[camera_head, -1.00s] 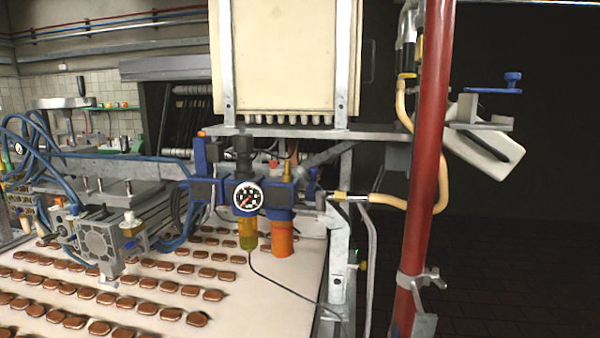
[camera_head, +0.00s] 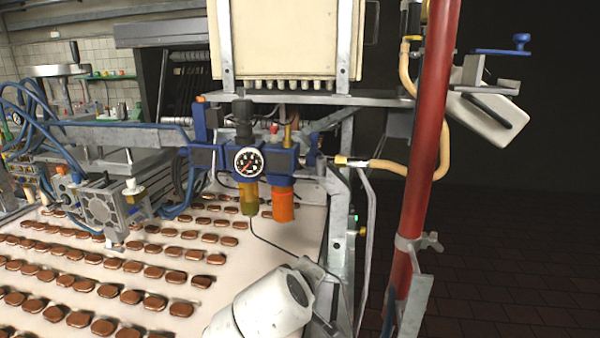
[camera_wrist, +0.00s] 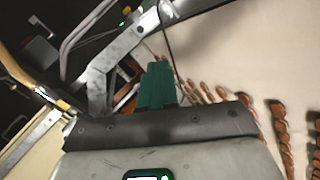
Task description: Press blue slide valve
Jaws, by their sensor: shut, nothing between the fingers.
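The blue air unit (camera_head: 279,160) with a round gauge hangs under the grey shelf in the head view. An upright blue block (camera_head: 201,122) stands at its left end; I cannot tell for certain which blue part is the slide valve. My gripper (camera_wrist: 158,72) shows in the wrist view as green fingers, shut and empty, apart from anything I can make out. In the head view only a white link of my arm shows, at the bottom, below the air unit; the gripper itself is not visible there. The blue unit is not clear in the wrist view.
A conveyor (camera_head: 235,262) carries rows of brown sandwich biscuits. A red pipe (camera_head: 425,180) with a yellow hose stands at the right. A cream cabinet (camera_head: 288,45) sits above the shelf. Grey frame posts lie right of the air unit. A blue knob (camera_head: 521,40) is at far right.

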